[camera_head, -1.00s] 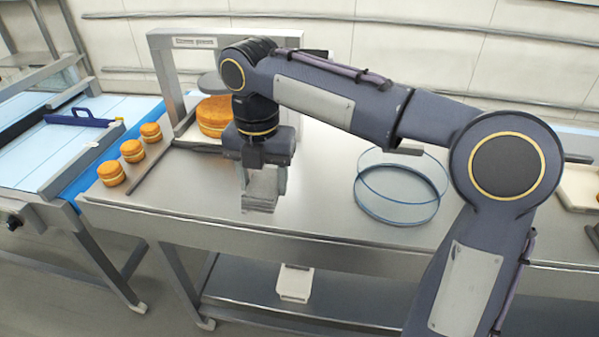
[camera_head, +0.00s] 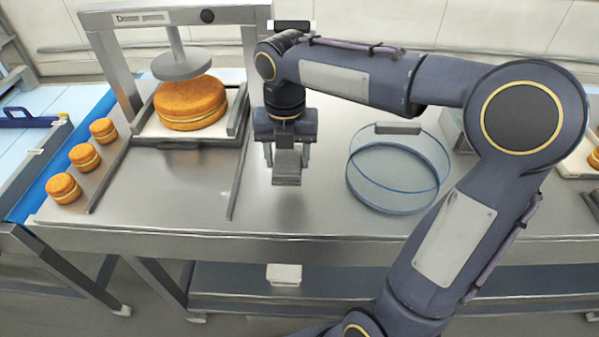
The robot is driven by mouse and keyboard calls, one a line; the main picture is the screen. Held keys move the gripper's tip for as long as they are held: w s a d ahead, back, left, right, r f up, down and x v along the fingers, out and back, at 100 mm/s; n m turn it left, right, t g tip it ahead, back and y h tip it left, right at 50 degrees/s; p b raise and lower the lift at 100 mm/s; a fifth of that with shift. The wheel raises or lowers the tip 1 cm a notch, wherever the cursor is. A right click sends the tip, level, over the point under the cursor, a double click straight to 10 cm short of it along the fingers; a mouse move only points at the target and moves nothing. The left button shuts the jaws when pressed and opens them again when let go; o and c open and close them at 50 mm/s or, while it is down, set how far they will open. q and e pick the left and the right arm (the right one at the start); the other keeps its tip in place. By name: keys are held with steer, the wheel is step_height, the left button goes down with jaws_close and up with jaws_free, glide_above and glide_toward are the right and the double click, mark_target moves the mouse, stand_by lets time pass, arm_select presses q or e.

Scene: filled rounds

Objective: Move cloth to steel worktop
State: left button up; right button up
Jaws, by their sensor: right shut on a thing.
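My right gripper (camera_head: 287,152) is over the middle of the steel worktop (camera_head: 185,205), pointing down. It is shut on a small grey folded piece, which looks like the cloth (camera_head: 287,168). The cloth hangs between the fingers and seems a little above the worktop; I cannot tell whether its lower edge touches. My left gripper is not in view.
A press frame (camera_head: 112,65) with a big round cake (camera_head: 190,102) stands at the left back. A clear round dish (camera_head: 395,208) is right of the gripper. Small filled rounds (camera_head: 84,156) line the left edge. The worktop's front middle is clear.

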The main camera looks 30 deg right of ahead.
mark_target(297, 157)
steer(key=shift+s+d+f, duration=0.2)
steer(key=shift+d+f, duration=0.8)
steer(key=shift+f, duration=0.2)
steer(key=shift+s+d+f, duration=0.1)
steer(key=shift+d+f, duration=0.05)
steer(key=shift+f, duration=0.8)
steer(key=shift+d+f, duration=0.15)
steer(key=shift+f, duration=0.8)
steer(key=shift+f, duration=0.1)
steer(key=o, duration=1)
